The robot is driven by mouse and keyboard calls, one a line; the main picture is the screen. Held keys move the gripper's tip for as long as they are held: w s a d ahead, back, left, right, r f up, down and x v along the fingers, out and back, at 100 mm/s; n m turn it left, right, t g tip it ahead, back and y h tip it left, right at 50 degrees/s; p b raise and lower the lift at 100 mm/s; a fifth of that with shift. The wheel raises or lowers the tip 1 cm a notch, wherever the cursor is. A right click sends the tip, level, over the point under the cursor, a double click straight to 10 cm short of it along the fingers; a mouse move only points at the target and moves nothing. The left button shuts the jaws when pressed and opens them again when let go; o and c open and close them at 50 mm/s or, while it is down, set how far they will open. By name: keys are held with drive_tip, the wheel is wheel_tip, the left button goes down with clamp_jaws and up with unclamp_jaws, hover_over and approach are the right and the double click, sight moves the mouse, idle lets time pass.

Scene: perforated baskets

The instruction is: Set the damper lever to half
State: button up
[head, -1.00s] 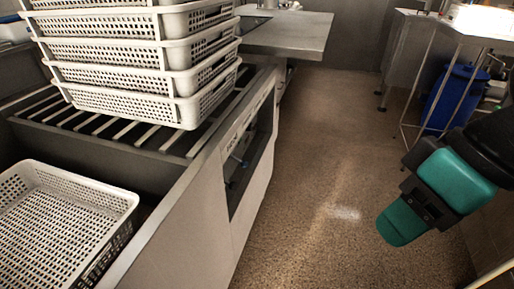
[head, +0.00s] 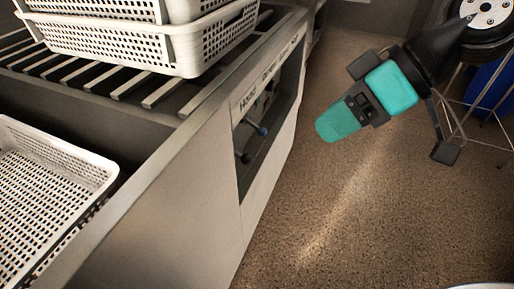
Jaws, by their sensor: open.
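The damper lever is likely one of the small levers in a dark recess in the counter's front panel. One has a blue knob (head: 262,131), and a dark knob (head: 244,158) sits lower and to its left. Labels run along the panel top; the nearest reads "Hood" and the others are too small to read surely. I cannot tell which lever is the damper or its exact setting.
White perforated baskets (head: 130,42) are stacked on the slatted rack (head: 75,72) above the panel. Another white basket (head: 98,172) sits in the lower left. The brown floor (head: 350,215) is clear. A blue bin (head: 492,92) stands at the far right.

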drive_tip(key=w+a+f+n+t+y+b, duration=0.1)
drive_tip(key=w+f+n+y+b, duration=0.1)
drive_tip(key=w+f+b, duration=0.45)
drive_tip(key=w+a+f+n+t+y+b, duration=0.1)
drive_tip(key=w+f+y+b, duration=0.25)
drive_tip(key=f+b, duration=0.45)
drive_tip(key=t+y+b, duration=0.3)
drive_tip(key=t+b, duration=0.2)
approach(265, 130)
drive_tip(key=shift+n, duration=0.3)
drive_tip(key=b+x, duration=0.2)
drive_tip(key=x, duration=1)
drive_tip(key=shift+w+a+f+b, duration=0.1)
drive_tip(key=shift+a+f+b, duration=0.05)
drive_tip(key=shift+a+b, duration=0.15)
drive_tip(key=shift+d+h, duration=0.1)
drive_tip(key=shift+h, duration=0.15)
clamp_jaws()
